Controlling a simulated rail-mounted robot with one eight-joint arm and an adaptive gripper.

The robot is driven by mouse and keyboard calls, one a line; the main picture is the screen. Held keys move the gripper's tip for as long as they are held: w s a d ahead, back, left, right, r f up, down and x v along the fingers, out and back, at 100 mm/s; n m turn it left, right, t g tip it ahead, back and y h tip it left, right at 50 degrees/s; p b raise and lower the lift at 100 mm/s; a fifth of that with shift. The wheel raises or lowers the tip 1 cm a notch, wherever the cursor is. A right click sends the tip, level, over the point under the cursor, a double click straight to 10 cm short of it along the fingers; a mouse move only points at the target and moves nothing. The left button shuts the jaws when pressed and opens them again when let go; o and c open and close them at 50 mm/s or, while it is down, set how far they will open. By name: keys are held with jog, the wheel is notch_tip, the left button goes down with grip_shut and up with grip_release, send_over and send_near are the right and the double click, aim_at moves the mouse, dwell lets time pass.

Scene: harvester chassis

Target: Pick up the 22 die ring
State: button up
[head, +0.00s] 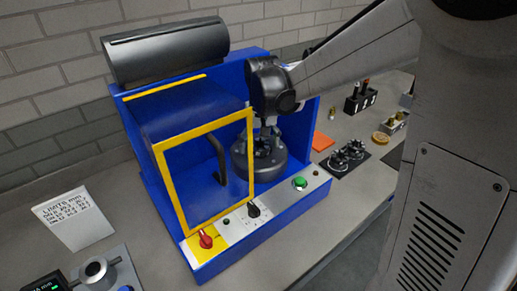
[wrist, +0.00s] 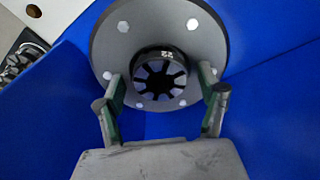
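In the head view my gripper (head: 266,140) reaches down into the blue press (head: 222,262), over the dark round head (head: 262,174). The ring is hard to make out there.
The press has a yellow-framed guard (head: 160,190) left of my gripper, and a green button (head: 300,183) in front. Several dark dies stand on a black mat (head: 340,169) to the right. A limits card (head: 74,219) and a gauge (head: 97,269) stand at left.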

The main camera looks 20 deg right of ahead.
grip_shut()
jog(key=shift+r, duration=0.1)
dwell(0.3)
